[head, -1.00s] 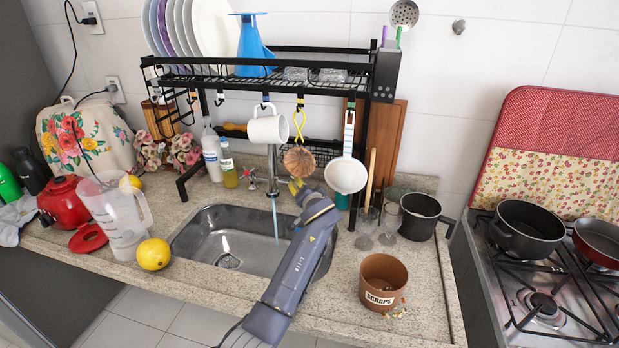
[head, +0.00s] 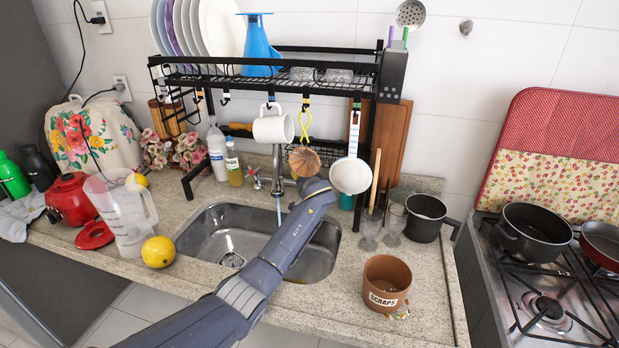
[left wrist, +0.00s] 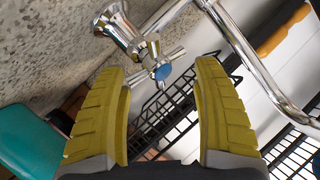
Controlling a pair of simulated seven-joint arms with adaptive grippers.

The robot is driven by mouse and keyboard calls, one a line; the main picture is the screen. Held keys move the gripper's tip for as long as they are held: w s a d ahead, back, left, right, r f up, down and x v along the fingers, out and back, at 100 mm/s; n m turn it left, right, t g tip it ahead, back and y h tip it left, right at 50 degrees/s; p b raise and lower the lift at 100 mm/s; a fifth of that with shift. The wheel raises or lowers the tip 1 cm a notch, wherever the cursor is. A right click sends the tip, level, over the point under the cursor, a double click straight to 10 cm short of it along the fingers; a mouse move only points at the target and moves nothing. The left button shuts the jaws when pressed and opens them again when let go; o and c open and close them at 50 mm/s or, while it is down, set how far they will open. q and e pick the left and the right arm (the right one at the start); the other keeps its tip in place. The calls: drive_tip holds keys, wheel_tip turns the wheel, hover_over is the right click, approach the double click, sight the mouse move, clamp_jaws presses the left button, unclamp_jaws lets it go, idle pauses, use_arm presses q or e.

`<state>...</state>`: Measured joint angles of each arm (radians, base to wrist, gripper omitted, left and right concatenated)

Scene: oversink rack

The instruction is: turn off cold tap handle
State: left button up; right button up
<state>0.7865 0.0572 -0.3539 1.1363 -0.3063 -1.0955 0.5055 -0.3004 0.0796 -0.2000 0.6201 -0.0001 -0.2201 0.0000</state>
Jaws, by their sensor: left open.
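The cold tap handle, chrome with a blue cap (left wrist: 162,72), is between and just beyond my left gripper's fingertips in the left wrist view. My left gripper (left wrist: 163,78) is open, its two yellow fingers apart with nothing held. I cannot tell whether a finger touches the handle. In the head view my left arm crosses the sink, and its wrist hides the fingers and the cold handle. The chrome faucet (head: 277,165) rises behind the sink, and a thin water stream (head: 279,212) falls from it. My right gripper is not in view.
A hanging round brush (head: 304,160) and white ladle (head: 350,175) are close to my wrist. The black rack (head: 270,85) spans above. Glasses (head: 394,224) and a black pot (head: 426,217) stand right of the sink. The sink basin (head: 205,240) is free of dishes.

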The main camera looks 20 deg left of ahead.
use_arm(q)
drive_tip(key=shift+c, duration=0.2)
drive_tip(key=shift+w, duration=0.1)
drive_tip(key=c, duration=1.4)
drive_tip(key=shift+o, duration=0.2)
drive_tip(key=shift+a, duration=0.1)
drive_tip(key=shift+r+m+t+h, duration=0.1)
drive_tip(key=shift+m+t+h, duration=0.7)
drive_tip(key=shift+m, duration=1)
drive_tip(key=shift+c, duration=0.2)
drive_tip(key=o, duration=1)
drive_tip(key=shift+s+r, duration=0.1)
drive_tip(key=shift+s, duration=0.1)
drive_tip(key=o, duration=0.4)
drive_tip(key=shift+o, duration=0.2)
drive_tip(key=shift+f, duration=0.2)
